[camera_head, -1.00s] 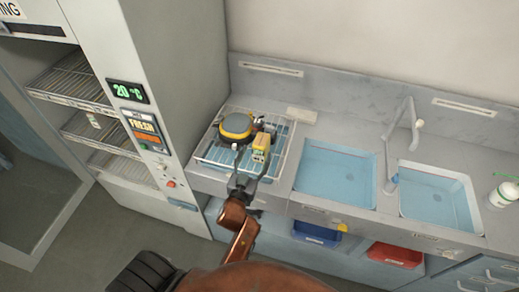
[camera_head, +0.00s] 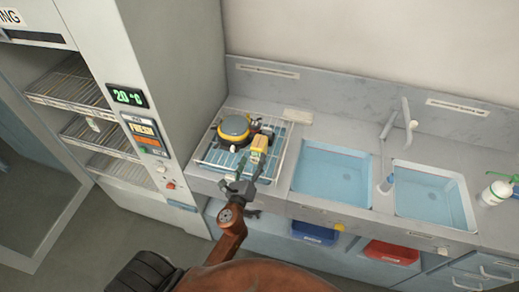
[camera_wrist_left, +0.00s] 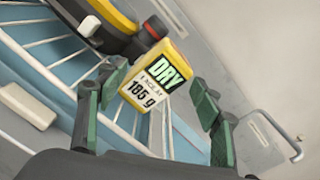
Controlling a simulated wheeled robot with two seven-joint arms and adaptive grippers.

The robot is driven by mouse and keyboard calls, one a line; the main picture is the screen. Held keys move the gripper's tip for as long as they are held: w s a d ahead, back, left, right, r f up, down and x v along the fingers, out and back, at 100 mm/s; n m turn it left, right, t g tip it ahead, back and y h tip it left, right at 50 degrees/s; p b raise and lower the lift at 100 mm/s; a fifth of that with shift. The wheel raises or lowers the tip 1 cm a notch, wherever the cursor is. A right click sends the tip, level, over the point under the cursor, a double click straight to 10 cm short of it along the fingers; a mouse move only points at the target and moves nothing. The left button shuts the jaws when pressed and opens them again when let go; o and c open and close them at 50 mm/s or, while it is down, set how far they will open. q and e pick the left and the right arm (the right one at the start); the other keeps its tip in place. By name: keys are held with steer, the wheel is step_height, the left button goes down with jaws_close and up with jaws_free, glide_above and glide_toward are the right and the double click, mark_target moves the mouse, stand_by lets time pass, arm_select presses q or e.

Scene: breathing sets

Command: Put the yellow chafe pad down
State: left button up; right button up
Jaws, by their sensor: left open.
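The yellow chafe pad (camera_head: 259,144), a small block with a label reading DRY and 185 g, sits at the right side of the wire rack (camera_head: 204,160) on the counter. It also shows in the left wrist view (camera_wrist_left: 160,75), beside a yellow and black round part. My left gripper (camera_head: 254,172) is open and empty just in front of the pad. In the left wrist view, its green fingertips (camera_wrist_left: 157,88) are spread to either side of the pad's near end, with gaps showing. The pad's underside is hidden. My right gripper is not in view.
A round yellow and grey unit (camera_head: 234,128) lies on the rack beside the pad. Two sinks (camera_head: 333,173) are to the right, with a tap (camera_head: 396,145) between. A tall cabinet (camera_head: 165,85) stands close on the left. Blue (camera_head: 314,232) and red (camera_head: 391,252) bins are below.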

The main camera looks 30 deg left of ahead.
mark_target(259, 148)
arm_select(q)
steer(key=m, duration=0.2)
steer(key=f+m, duration=0.1)
steer(key=m, duration=0.2)
steer(key=shift+d+m, duration=0.15)
steer(key=shift+m, duration=0.55)
steer(key=shift+w, duration=0.2)
steer(key=p+x, duration=0.1)
steer(key=x, duration=0.6)
steer(key=shift+w+d+r, duration=0.1)
steer(key=shift+w, duration=0.15)
steer(key=shift+c, duration=0.3)
steer(key=shift+r+h, duration=0.1)
steer(key=shift+h, duration=0.2)
jaws_close()
